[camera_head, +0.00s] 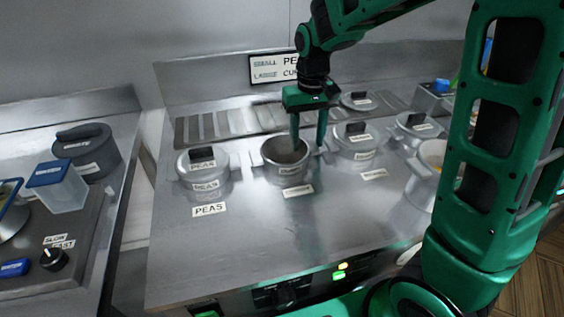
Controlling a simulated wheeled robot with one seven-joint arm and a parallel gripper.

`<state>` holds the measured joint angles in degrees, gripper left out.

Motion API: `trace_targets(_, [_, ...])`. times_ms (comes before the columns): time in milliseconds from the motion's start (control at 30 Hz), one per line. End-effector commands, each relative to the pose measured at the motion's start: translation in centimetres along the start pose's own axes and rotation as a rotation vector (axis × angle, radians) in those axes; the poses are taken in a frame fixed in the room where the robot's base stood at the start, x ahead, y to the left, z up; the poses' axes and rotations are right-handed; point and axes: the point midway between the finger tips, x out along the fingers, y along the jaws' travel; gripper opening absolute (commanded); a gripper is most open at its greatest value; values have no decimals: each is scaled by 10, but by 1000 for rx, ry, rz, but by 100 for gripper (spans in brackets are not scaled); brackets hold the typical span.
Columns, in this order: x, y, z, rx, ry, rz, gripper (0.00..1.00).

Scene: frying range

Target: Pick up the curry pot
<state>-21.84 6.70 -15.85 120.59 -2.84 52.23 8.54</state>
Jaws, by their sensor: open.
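An open metal pot (287,172) stands near the middle of the steel range top. Its label and the card (298,191) before it are too blurred to read surely, so I cannot tell for certain that it is the curry pot. My green gripper (309,148) points down over its right side, open and empty. The left finger overlaps the pot's opening and the right finger is by its right rim. I cannot tell whether either finger touches the pot. The pot's contents look dark and are partly hidden.
A lidded pot labelled PEAS (202,170) stands close on the left. Other lidded pots (355,149) (414,128) stand to the right, with an open white pot (431,160) partly behind my arm. The front of the range top (250,250) is clear. A left counter holds a blue-lidded container (65,192).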

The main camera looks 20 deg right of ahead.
Motion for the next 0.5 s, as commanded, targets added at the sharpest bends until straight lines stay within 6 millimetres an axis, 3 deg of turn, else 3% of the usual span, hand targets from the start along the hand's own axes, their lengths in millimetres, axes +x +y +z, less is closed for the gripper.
trace_targets(267, [2,0,0,-1,1,0,43])
trace_targets(433, [2,0,0,-1,1,0,2])
trace_targets(500, [2,0,0,-1,1,-1,0])
